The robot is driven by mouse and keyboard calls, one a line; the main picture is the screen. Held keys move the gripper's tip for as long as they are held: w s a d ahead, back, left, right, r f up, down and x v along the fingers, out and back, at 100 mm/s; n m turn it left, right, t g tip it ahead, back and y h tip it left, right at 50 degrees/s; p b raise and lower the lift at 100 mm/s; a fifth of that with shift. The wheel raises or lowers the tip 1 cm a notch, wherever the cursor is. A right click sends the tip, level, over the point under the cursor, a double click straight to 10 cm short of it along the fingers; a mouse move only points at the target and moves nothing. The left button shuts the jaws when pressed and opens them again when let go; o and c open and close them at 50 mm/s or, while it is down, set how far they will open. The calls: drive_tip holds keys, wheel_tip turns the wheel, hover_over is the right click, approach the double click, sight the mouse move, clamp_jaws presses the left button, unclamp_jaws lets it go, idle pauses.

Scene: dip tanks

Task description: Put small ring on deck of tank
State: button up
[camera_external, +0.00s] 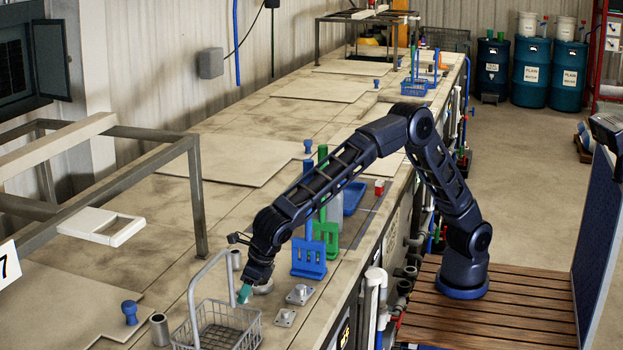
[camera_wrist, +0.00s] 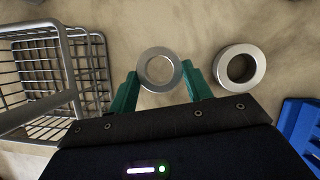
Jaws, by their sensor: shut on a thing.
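The small grey metal ring (camera_wrist: 146,83) sits between the green fingertips of my gripper (camera_wrist: 160,88) in the wrist view. My gripper is shut on it and points down. In the external view my gripper (camera_external: 244,293) is low over the tank deck (camera_external: 165,235), beside the wire basket; the held ring cannot be made out there. A larger, thicker metal ring (camera_wrist: 254,68) lies on the deck just right of my gripper in the wrist view. I cannot tell whether the held ring touches the deck.
A wire basket (camera_external: 254,338) with a tall handle stands close at left. Blue (camera_external: 309,268) and green (camera_external: 326,235) racks, small metal plates (camera_external: 300,294), a short pipe (camera_external: 160,329) and a blue knob (camera_external: 130,312) are nearby. Bare deck lies further left.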

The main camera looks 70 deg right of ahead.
sight(250, 294)
drive_tip(key=shift+f, duration=1.8)
drive_tip(key=shift+f, duration=0.15)
drive_tip(key=o, duration=1)
drive_tip(key=v, duration=1.2)
drive_tip(key=shift+r, duration=0.2)
